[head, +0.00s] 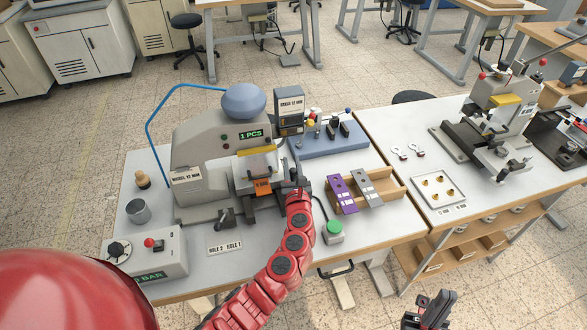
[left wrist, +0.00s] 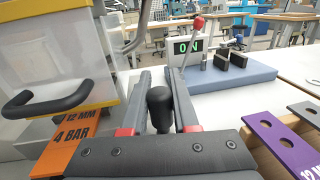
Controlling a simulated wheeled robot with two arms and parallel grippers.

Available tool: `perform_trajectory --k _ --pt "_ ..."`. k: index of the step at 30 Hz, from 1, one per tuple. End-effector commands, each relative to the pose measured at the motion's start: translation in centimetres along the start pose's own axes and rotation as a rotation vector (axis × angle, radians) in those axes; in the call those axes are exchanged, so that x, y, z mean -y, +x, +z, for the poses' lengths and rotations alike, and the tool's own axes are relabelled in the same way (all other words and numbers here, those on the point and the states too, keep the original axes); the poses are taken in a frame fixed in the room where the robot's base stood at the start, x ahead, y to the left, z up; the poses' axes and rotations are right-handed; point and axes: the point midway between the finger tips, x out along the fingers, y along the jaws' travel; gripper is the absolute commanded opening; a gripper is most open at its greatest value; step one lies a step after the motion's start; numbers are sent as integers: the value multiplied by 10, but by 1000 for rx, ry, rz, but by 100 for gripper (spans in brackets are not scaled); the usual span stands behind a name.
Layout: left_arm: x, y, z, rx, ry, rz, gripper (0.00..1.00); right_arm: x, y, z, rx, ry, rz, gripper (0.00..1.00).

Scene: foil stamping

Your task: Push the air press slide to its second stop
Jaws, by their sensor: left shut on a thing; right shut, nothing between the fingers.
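The air press (head: 205,150) is grey with a rounded blue-grey top and a "1 PCS" display, and stands on the left table. My left gripper (head: 298,182) is at the right side of the press front. It is shut on an upright black knob (left wrist: 159,108), seen between its fingers in the left wrist view. The slide under the knob is mostly hidden. My right gripper (head: 432,310) is shut and empty at the bottom right, off the table.
A wooden tray (head: 396,183) with purple and grey strips lies right of my left arm. A green button (head: 334,227) is near the front edge. A blue pad (head: 345,146) with black blocks lies behind. A control box (head: 150,258) stands front left. A clear guard with a black handle (left wrist: 48,100) is close left.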

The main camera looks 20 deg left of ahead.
Motion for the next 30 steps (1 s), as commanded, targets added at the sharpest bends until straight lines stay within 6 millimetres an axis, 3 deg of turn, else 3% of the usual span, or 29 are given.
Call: perform_trajectory --k 3,10,11,16,25,30 --pt "-2 12 4 4 -2 1 0 0 2 0 0 0 0 0" --pt "-2 13 4 5 -3 1 0 0 2 0 0 0 0 0" --pt "-2 13 4 5 -3 1 30 0 2 0 0 0 0 0" --pt "-3 13 3 4 -3 1 58 0 2 0 0 0 0 0" --pt "-3 11 1 1 -2 2 58 0 1 0 0 0 0 0" --pt "0 -7 -2 -2 -1 1 58 0 -2 0 0 0 0 0"
